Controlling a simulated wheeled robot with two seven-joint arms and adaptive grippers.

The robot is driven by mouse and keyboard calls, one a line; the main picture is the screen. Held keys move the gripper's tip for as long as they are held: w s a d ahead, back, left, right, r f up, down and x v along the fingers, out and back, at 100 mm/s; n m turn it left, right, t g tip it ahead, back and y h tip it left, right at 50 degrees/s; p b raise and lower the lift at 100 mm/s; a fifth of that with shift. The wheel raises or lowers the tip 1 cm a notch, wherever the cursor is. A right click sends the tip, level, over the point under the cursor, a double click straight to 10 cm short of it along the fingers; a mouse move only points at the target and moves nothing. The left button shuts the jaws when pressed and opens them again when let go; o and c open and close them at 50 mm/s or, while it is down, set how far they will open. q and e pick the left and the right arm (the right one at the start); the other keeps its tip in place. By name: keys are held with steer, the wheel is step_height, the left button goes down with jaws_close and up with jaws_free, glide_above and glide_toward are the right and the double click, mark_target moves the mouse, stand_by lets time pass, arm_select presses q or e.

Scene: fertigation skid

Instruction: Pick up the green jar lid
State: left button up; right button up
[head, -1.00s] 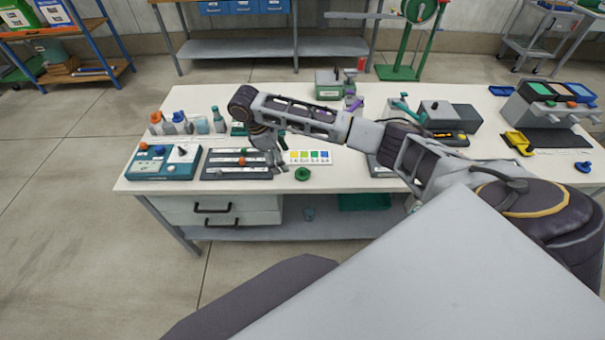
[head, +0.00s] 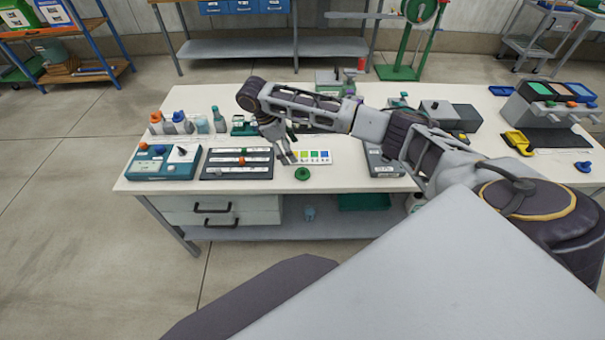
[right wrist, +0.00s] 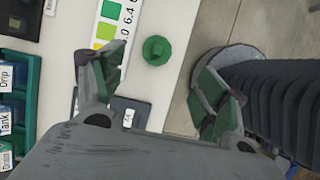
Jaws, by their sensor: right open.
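The green jar lid (head: 302,174) is a small round disc with a raised knob, lying on the white tabletop near its front edge. In the right wrist view the lid (right wrist: 157,50) shows ahead of the fingertips, roughly midway across the gap between them. My right gripper (head: 288,158) points down just behind and left of the lid, apart from it. In the right wrist view my right gripper (right wrist: 157,80) has its green-padded fingers spread wide with nothing between them. My left gripper is not in view.
A colour chart card (head: 313,158) lies right behind the lid. A dark slider panel (head: 237,172) and a teal control box (head: 163,162) are to the left, with several bottles (head: 182,123) behind. A grey device (head: 384,160) stands to the right. The table between lid and device is clear.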

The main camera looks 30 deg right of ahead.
glide_above(302, 168)
steer(key=a, duration=0.2)
steer(key=f, duration=0.5)
steer(key=shift+w, duration=0.4)
steer(key=shift+s+d+f, duration=0.15)
steer(key=shift+f, duration=0.4)
steer(key=shift+d+f, duration=0.1)
steer(key=shift+f, duration=0.2)
steer(key=x, duration=0.3)
steer(key=shift+d+f, duration=0.1)
steer(key=shift+f, duration=0.1)
steer(key=shift+s+d+f, duration=0.1)
steer(key=shift+d+f, duration=0.1)
steer(key=shift+f, duration=0.3)
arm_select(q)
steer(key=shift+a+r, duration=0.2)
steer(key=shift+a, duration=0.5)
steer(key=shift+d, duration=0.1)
